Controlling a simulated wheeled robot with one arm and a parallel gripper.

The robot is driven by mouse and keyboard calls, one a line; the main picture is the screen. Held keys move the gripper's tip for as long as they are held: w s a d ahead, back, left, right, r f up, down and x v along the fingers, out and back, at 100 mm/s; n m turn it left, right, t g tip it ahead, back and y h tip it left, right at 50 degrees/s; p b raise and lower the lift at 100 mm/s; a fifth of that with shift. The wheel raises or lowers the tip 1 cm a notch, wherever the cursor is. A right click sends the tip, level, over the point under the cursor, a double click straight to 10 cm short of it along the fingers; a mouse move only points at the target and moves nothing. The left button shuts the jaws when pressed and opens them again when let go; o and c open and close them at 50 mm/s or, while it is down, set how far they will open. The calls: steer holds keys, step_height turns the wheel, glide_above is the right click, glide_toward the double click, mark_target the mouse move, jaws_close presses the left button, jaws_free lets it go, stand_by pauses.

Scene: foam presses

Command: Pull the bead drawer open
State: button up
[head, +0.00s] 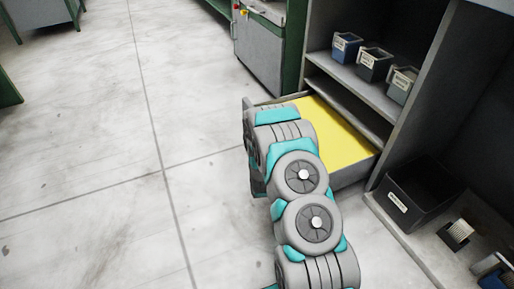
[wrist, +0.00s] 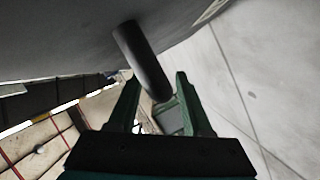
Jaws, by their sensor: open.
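The bead drawer (head: 352,173) sticks out of the shelf unit in the head view, with a flat yellow surface (head: 338,132) inside it. My arm crosses its front, so its handle and my gripper are hidden there. In the wrist view, a dark bar handle (wrist: 142,58) juts from a grey surface (wrist: 60,35), probably the drawer front. My gripper (wrist: 158,80) is open, with one green finger on each side of the handle's lower end. I cannot tell whether either finger touches it.
The shelf unit (head: 396,125) holds several small labelled bins on its upper shelf. A black bin (head: 420,195) stands on its lower right shelf. A grey cabinet with a green frame (head: 258,55) stands behind the drawer. The pale floor (head: 100,150) to the left is clear.

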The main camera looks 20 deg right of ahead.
steer(key=v, duration=0.7)
steer(key=shift+p, duration=0.3)
steer(key=shift+s, duration=0.15)
steer(key=s+a+r+m+g+y+p, duration=0.2)
steer(key=s+a+r+m+g+p, duration=0.15)
steer(key=s+r, duration=0.4)
steer(key=s+a+r+m+g+y+p, duration=0.15)
steer(key=s+a+r+g, duration=0.3)
steer(key=r, duration=0.65)
steer(key=s+a+r+m+g+p, duration=0.1)
steer(key=s+r+g, duration=0.2)
steer(key=s+r, duration=0.3)
steer(key=s+a+r+m+g+p, duration=0.1)
steer(key=s+r, duration=0.5)
steer(key=s, duration=1)
steer(key=s+a+r+m+g+p, duration=0.1)
steer(key=s+r+g+p, duration=0.2)
steer(key=s, duration=0.9)
step_height(320, 180, up, 4)
steer(key=shift+a+f+m+g, duration=0.15)
steer(key=shift+a+m+g, duration=0.25)
steer(key=shift+g, duration=0.5)
